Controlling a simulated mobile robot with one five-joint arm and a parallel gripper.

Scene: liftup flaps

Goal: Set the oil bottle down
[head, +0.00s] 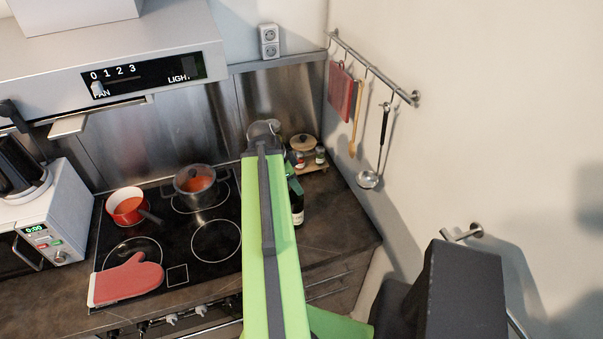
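A dark bottle (297,206) with a pale label, which looks like the oil bottle, shows just right of my green arm. It looks upright, at the right part of the worktop (335,222). My arm covers its left side, and I cannot tell whether its base touches the worktop. A small green part of my gripper (293,184) shows at the top of the bottle. The fingers are mostly hidden behind my arm, so their grip on the bottle cannot be seen.
A small wooden stand (315,167) with jars is behind the bottle. The black hob (215,241) on the left holds a red pan (127,208), a steel pot (201,187) and a red oven mitt (127,280). Utensils hang from a wall rail (372,66). Worktop right of the bottle is clear.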

